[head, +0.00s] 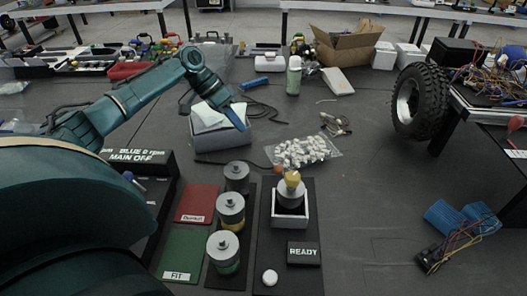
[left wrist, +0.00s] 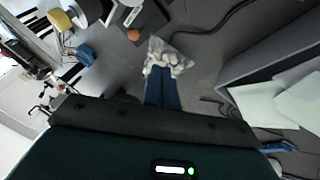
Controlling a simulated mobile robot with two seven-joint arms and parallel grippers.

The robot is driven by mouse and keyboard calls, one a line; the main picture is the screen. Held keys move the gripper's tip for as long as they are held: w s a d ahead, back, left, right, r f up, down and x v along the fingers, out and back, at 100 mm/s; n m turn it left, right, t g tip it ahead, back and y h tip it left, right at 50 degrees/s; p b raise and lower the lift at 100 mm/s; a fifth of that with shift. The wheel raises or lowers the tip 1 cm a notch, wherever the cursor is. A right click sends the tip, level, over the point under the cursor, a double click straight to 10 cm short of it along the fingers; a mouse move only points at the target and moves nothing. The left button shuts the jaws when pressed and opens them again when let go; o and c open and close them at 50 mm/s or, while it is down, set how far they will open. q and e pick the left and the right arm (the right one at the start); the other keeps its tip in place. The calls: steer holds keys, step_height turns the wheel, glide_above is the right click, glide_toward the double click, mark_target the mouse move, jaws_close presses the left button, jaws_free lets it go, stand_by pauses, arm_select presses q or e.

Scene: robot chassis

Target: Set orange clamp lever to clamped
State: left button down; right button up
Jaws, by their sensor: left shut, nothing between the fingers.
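The clamp lever's orange knob (head: 277,169) shows at the far edge of the dark fixture plate (head: 290,262), beside a grey cylindrical part with a yellow top (head: 291,182) in a white square nest (head: 290,220). The lever's arm is too small to read its setting. An orange ball, likely the same knob, shows in the left wrist view (left wrist: 132,35). My left gripper (head: 240,122) has blue fingers, shut and empty, above the grey bin, behind and left of the knob and apart from it. The fingers also show in the left wrist view (left wrist: 162,90). My right gripper is out of view.
A grey bin (head: 222,140) and a bag of white pieces (head: 303,151) lie behind the fixture. Grey cylinders (head: 231,208) stand left of it, near red (head: 197,202) and green (head: 184,252) pads. A black READY box (head: 304,253) sits on the plate.

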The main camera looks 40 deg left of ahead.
mark_target(281, 174)
arm_select(q)
steer(key=p+x, duration=0.1)
steer(key=x, duration=0.9)
steer(key=shift+d+f, duration=0.1)
steer(key=shift+f, duration=0.05)
steer(key=shift+s+d+p, duration=0.2)
steer(key=shift+d+p, duration=0.15)
steer(key=shift+d, duration=0.25)
steer(key=shift+s+d+p, duration=0.2)
steer(key=shift+d+p, duration=0.15)
steer(key=shift+d, duration=0.2)
steer(key=shift+s+d, duration=0.2)
steer(key=shift+d, duration=0.4)
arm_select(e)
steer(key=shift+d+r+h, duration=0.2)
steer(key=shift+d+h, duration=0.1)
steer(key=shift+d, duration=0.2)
arm_select(q)
steer(key=shift+w, duration=0.15)
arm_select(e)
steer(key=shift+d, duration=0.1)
arm_select(q)
steer(key=shift+d+r+y, duration=0.2)
steer(key=shift+d+y, duration=0.05)
steer(key=shift+y, duration=0.05)
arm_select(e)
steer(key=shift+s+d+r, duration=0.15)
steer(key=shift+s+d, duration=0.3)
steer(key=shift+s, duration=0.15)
